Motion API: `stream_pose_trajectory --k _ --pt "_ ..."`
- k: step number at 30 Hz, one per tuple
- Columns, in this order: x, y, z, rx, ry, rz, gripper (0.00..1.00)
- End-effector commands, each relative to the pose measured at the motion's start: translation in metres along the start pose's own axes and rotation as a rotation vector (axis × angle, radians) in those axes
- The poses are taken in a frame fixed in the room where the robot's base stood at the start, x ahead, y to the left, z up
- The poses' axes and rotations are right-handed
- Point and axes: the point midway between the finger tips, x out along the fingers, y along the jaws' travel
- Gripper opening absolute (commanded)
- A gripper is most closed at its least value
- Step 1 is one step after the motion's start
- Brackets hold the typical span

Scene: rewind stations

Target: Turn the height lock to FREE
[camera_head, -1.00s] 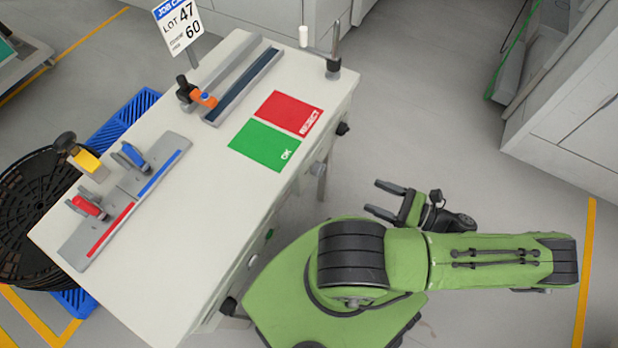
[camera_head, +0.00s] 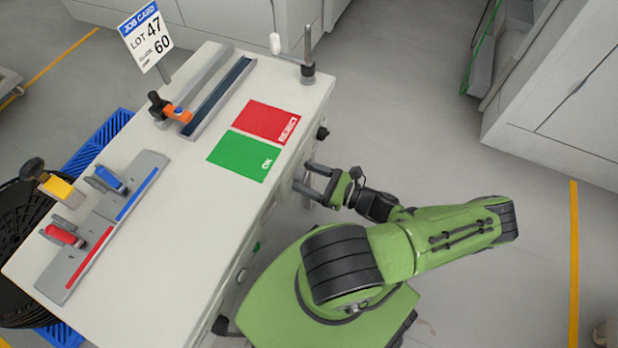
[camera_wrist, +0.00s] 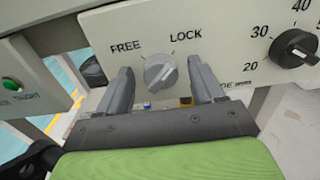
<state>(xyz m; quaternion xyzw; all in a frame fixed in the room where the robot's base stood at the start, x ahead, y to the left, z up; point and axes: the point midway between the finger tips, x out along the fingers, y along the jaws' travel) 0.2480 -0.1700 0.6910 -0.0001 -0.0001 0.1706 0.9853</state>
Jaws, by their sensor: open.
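The height lock is a round grey knob (camera_wrist: 160,72) on a pale panel in the wrist view, with FREE printed at its upper left and LOCK at its upper right. Its white pointer mark appears to aim up and right, toward LOCK. My gripper (camera_wrist: 162,84) is open, with one finger on each side of the knob and a gap showing at both sides. In the head view my gripper (camera_head: 309,180) is at the right side of the white bench (camera_head: 150,260). The knob is hidden there.
A black dial (camera_wrist: 295,48) with numbers sits right of the knob, and a green button (camera_wrist: 11,84) is at the left. On the bench top are a green OK mat (camera_head: 243,157), a red REJECT mat (camera_head: 266,122) and clamp fixtures. Open floor lies right of my arm.

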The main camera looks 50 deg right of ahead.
Motion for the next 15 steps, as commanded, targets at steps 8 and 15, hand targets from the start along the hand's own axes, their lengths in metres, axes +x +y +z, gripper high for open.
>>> stream_pose_trajectory --k 8,15 --pt "0.0001 -0.0001 0.0002 0.0 0.0 0.0 0.55" --pt "-0.0002 -0.0001 0.0001 0.0 0.0 0.0 0.18"
